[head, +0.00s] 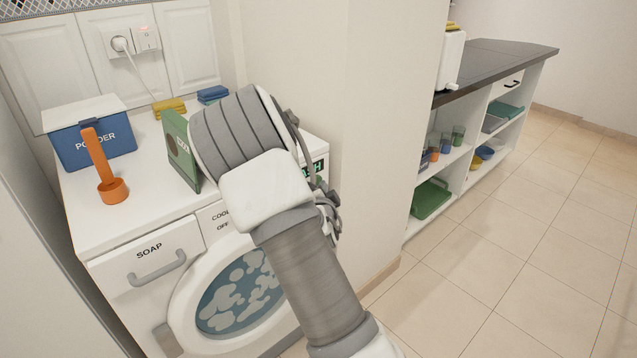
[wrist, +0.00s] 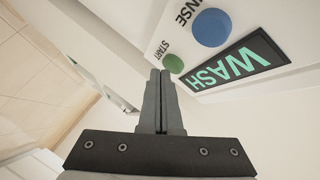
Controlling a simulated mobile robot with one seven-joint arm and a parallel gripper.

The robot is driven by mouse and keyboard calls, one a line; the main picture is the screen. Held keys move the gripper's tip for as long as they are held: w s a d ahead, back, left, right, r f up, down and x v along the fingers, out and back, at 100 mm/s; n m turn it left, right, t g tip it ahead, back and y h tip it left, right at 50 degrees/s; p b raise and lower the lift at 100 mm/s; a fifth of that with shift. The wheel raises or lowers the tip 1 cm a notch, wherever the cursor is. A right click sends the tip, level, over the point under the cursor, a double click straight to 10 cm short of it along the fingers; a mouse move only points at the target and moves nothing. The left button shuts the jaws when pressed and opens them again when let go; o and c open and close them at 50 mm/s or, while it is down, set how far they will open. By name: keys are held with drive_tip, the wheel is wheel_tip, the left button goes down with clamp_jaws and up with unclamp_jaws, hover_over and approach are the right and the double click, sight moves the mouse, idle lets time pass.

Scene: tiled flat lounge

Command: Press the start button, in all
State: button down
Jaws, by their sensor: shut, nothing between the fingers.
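The start button is a small round green button (wrist: 174,63) labelled START in the wrist view. It sits on the white washing machine's panel, beside a larger blue knob (wrist: 211,28) and a dark display (wrist: 232,64) reading WASH in green. My gripper (wrist: 160,72) is shut and empty, its fingertips close to the green button. I cannot tell whether they touch it. In the head view the washing machine (head: 140,219) stands at the left with suds behind its round door window (head: 240,295). My arm hides most of the panel, and my gripper is not clear there.
On the machine top stand a blue powder box (head: 105,140), an orange scoop (head: 113,190), a green box (head: 178,150) and folded yellow (head: 169,107) and blue cloths (head: 212,95). A wall (head: 385,120) rises right of the machine. Shelves (head: 470,160) and open tiled floor lie beyond.

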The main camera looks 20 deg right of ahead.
drive_tip(key=shift+s+d, duration=0.15)
drive_tip(key=shift+s, duration=0.2)
drive_tip(key=shift+s+d+b, duration=0.3)
drive_tip(key=shift+s, duration=0.5)
drive_tip(key=shift+s+d+b, duration=0.25)
drive_tip(key=shift+s, duration=0.5)
drive_tip(key=shift+s+d+b, duration=0.3)
drive_tip(key=shift+s, duration=0.5)
drive_tip(key=s+a+r+n+g+y, duration=0.55)
drive_tip(key=s+a+r+n, duration=0.35)
drive_tip(key=s+a+r, duration=0.3)
drive_tip(key=s+a+r+n+g, duration=0.15)
drive_tip(key=s+n, duration=0.25)
drive_tip(key=s, duration=0.6)
drive_tip(key=s+a+r+n+g, duration=0.1)
drive_tip(key=s+a+n, duration=0.2)
drive_tip(key=s, duration=0.6)
wheel_tip(320, 180, up, 26)
drive_tip(key=p, duration=2.6)
drive_tip(key=shift+d+r+y, duration=0.15)
drive_tip(key=shift+r+y, duration=0.05)
drive_tip(key=shift+y, duration=0.15)
